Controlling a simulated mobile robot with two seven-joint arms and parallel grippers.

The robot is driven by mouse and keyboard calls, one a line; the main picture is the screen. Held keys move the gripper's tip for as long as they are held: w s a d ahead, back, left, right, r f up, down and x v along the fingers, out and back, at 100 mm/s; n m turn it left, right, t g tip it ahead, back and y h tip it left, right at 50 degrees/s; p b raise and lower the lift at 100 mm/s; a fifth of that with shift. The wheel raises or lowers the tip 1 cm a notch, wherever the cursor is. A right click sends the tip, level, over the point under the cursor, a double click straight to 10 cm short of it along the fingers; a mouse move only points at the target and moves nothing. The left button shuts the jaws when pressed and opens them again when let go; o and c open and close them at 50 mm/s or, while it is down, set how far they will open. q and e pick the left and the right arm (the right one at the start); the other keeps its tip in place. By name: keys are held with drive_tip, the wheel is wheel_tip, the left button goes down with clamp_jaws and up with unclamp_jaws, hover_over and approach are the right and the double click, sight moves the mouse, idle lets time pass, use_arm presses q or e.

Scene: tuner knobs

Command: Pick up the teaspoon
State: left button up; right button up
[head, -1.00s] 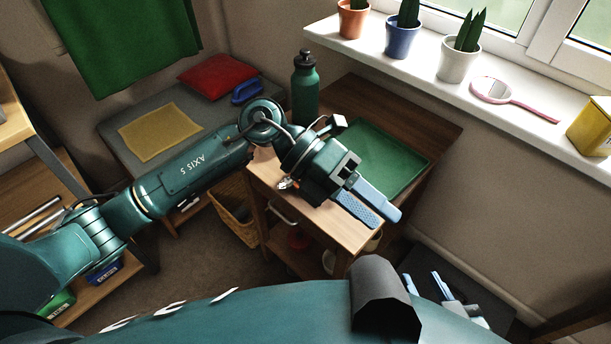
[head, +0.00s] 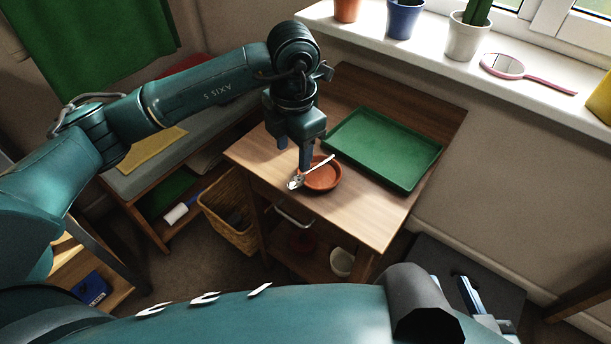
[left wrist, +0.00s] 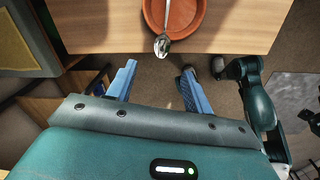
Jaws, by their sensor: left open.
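The teaspoon (head: 296,183) is silver. It lies across a terracotta saucer (head: 327,184) on the wooden table, its bowl sticking out past the rim at the lower left. My left gripper (head: 305,168) points down beside the saucer's left edge, close to the spoon. In the left wrist view the spoon's bowl (left wrist: 162,45) lies just beyond the fingertips of my open left gripper (left wrist: 158,67), roughly in line with the gap, and nothing is between the fingers. My right gripper (head: 470,296) shows partly at the lower right, away from the table; its jaw opening is unclear.
A green tray (head: 385,148) sits on the table behind and right of the saucer. The table front (head: 370,225) is bare. A wicker basket (head: 228,220) stands on the floor at left. A windowsill (head: 430,55) with pots and a pink hand mirror (head: 502,66) runs behind.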

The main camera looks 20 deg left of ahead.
sight(297, 183)
use_arm(q)
drive_tip(key=f, duration=0.8)
drive_tip(key=shift+w+d+f+b, duration=0.1)
drive_tip(key=shift+w+f+b, duration=0.05)
drive_tip(key=shift+w+b, duration=0.25)
drive_tip(key=shift+c, duration=0.5)
drive_tip(key=c, duration=0.9)
